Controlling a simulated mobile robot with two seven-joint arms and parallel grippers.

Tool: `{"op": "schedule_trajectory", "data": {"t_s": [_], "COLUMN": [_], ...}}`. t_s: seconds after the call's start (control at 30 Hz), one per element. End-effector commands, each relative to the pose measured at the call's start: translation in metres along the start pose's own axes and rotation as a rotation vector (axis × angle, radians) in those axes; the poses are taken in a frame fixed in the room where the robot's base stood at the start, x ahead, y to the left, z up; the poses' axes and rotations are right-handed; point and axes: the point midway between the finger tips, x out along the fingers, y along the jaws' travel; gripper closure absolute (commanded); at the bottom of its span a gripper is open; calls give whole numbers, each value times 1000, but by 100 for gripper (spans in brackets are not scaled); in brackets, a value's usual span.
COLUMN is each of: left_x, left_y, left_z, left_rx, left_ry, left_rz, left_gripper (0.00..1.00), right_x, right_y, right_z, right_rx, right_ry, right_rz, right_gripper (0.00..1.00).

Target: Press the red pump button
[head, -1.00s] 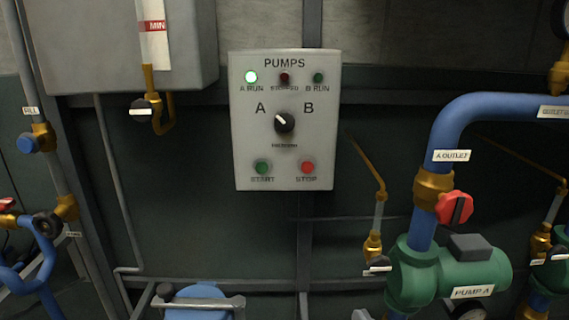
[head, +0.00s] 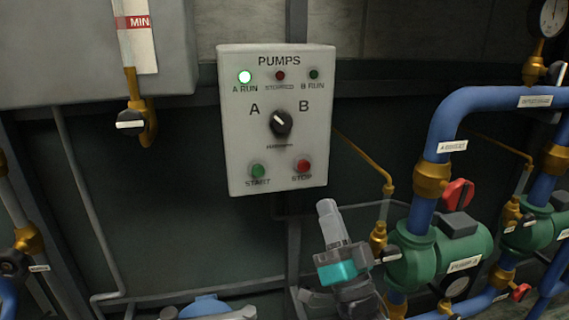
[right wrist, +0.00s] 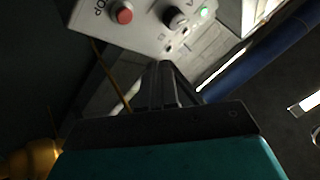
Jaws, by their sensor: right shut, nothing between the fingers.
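The red STOP button (head: 303,167) sits at the lower right of the grey PUMPS panel (head: 240,130). It also shows in the right wrist view (right wrist: 122,13), near the top. A green START button (head: 257,171) is to its left, and the A/B selector knob (head: 281,123) is above, its pointer toward A. The A RUN light (head: 245,77) glows green. My right gripper (head: 327,206) is shut and empty, below and slightly right of the red button, apart from the panel. In the right wrist view its closed fingers (right wrist: 163,68) point toward the panel. My left gripper is not in view.
Green pump A (head: 440,260) and blue pipes (head: 432,150) with a red valve handle (head: 458,194) stand at the right. A thin brass pipe (head: 362,158) runs just right of the panel. A grey tank (head: 170,60) hangs at the upper left.

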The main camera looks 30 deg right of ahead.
Motion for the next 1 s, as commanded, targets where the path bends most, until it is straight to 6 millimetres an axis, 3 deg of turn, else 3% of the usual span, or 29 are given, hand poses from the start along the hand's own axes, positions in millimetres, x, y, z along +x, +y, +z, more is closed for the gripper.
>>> {"op": "schedule_trajectory", "data": {"t_s": [0.2,0.53,0.77,1.0], "left_x": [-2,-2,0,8], "left_y": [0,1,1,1], "left_z": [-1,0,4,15], "left_rx": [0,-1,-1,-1], "left_ry": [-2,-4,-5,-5], "left_rz": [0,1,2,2], "left_gripper": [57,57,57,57], "right_x": [10,10,17,41], "right_y": [-3,-4,1,17], "right_z": [-18,-19,-13,2], "right_rx": [29,32,31,31], "right_ry": [75,81,82,84], "right_rz": [-27,-30,-31,-31], "right_gripper": [100,100,100,100]}}
